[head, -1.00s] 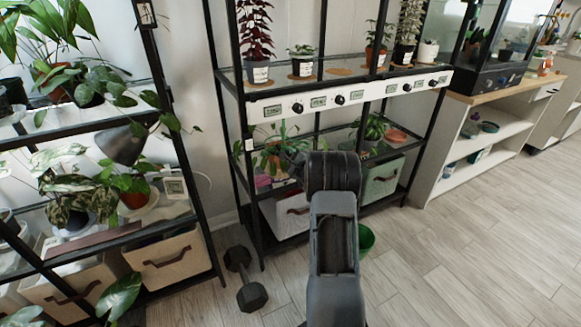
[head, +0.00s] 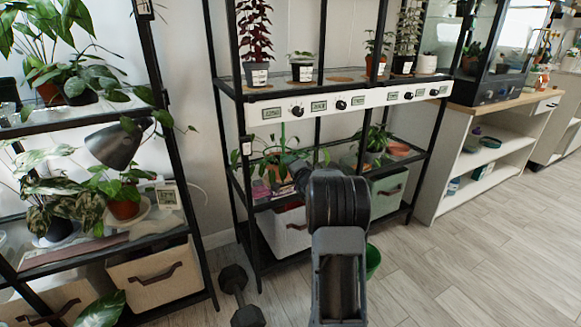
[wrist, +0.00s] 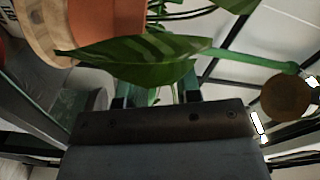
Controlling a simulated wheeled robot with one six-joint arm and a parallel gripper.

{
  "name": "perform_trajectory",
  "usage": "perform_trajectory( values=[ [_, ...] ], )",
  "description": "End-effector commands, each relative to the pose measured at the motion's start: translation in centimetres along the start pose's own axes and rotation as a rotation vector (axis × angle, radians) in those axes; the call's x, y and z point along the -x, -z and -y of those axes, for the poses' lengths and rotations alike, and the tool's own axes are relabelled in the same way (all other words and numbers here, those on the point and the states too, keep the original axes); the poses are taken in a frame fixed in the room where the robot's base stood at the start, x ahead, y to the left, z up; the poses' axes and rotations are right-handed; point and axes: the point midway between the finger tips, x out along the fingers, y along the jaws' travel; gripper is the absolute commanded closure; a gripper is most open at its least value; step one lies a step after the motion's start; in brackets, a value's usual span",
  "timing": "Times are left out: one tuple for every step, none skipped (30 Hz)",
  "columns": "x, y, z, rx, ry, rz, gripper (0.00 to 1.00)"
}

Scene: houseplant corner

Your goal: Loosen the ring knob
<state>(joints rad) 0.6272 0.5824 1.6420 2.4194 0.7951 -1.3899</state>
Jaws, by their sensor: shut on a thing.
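In the wrist view my gripper (wrist: 154,98) has its two dark jaws reaching up under a striped green leaf (wrist: 130,48). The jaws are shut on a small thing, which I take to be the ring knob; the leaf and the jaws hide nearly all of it. A green rod (wrist: 255,60) runs to the right from behind the leaf. In the head view my arm covers the jaws. They are near a leafy plant (head: 278,160) with a thin upright green stake (head: 283,133) on the rack's lower shelf.
The black rack (head: 241,140) carries a white control strip (head: 375,98) with black dials above the plant. A pale bin (head: 285,230) and a green bin (head: 390,190) sit below. A dumbbell (head: 240,295) lies on the floor at left. The floor at right is clear.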

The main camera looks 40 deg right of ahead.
Motion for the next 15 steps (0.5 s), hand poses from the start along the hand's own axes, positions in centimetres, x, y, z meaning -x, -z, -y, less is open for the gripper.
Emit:
perform_trajectory(
  values=[
    [-0.02, -0.05, 0.06, 0.043, 0.001, 0.001, 0.92],
    [-0.03, -0.05, 0.07, 0.071, 0.001, 0.001, 0.92],
    [-0.03, -0.05, 0.07, 0.110, 0.001, 0.001, 0.92],
    [-0.03, -0.05, 0.08, 0.138, 0.001, 0.001, 0.92],
    [-0.03, -0.05, 0.08, 0.166, 0.001, 0.001, 0.92],
    [-0.03, -0.06, 0.09, 0.203, 0.001, 0.001, 0.92],
    [-0.03, -0.06, 0.09, 0.230, 0.001, 0.001, 0.92],
    [-0.03, -0.06, 0.10, 0.257, 0.001, 0.001, 0.92],
    [-0.03, -0.07, 0.10, 0.293, 0.001, 0.001, 0.92],
    [-0.03, -0.07, 0.11, 0.318, 0.002, 0.001, 0.92],
    [-0.03, -0.07, 0.11, 0.343, 0.002, 0.001, 0.92],
    [-0.03, -0.08, 0.11, 0.376, 0.002, 0.001, 0.92],
    [-0.03, -0.08, 0.12, 0.400, 0.002, 0.001, 0.92],
    [-0.03, -0.08, 0.12, 0.423, 0.002, 0.001, 0.92],
    [-0.03, -0.08, 0.12, 0.452, 0.002, 0.001, 0.92]
  ],
)
